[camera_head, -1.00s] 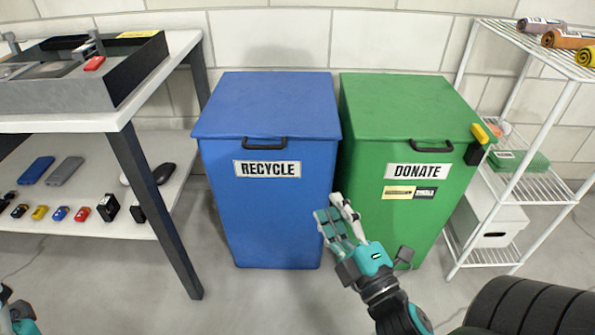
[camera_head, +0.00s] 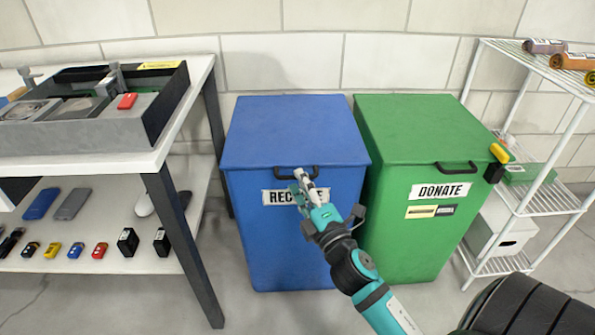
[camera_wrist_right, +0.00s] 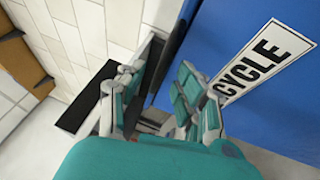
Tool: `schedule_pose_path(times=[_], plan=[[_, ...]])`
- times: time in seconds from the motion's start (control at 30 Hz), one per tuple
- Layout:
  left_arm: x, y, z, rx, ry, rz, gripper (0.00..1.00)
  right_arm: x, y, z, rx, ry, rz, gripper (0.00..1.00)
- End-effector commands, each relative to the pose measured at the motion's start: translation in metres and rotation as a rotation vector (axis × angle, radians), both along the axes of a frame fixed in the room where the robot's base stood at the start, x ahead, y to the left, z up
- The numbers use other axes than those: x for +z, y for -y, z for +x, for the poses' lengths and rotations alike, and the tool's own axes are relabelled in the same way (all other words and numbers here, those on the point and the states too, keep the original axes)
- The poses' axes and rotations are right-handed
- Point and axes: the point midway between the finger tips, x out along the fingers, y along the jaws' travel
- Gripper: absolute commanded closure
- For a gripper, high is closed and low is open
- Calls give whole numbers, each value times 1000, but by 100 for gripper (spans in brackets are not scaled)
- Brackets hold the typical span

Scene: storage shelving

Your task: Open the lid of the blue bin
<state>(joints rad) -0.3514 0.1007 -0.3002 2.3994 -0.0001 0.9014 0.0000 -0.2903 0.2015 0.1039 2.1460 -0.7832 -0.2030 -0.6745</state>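The blue bin (camera_head: 290,240) stands on the floor with its lid (camera_head: 293,130) closed flat. A dark handle (camera_head: 310,170) sits at the lid's front edge, above a white RECYCLE label (camera_head: 270,197). My right gripper (camera_head: 303,184) is in front of the label, just below the handle, and covers part of the lettering. In the right wrist view its two fingers (camera_wrist_right: 158,82) are apart with nothing between them, beside the bin's blue front (camera_wrist_right: 230,40). My left gripper is out of view.
A green DONATE bin (camera_head: 410,235) stands close at the right, lid closed. A white wire shelf (camera_head: 545,200) is beyond it. A table (camera_head: 150,160) with a grey tray and a lower shelf of small items stands at the left. Floor shows in front of the bins.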

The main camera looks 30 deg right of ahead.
Motion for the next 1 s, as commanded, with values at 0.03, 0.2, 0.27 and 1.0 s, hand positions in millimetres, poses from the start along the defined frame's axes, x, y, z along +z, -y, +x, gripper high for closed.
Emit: schedule_pose_path(times=[0.03, 0.2, 0.27, 1.0], plan=[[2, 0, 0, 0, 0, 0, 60, 2, 1, 7, 1, 2, 0, 66], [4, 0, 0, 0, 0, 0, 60, 4, 3, 20, 0, 0, 1, 66], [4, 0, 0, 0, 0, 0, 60, 4, 3, 22, 0, 0, 2, 66], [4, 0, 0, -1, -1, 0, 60, 4, 3, 23, 0, 0, 2, 100]])
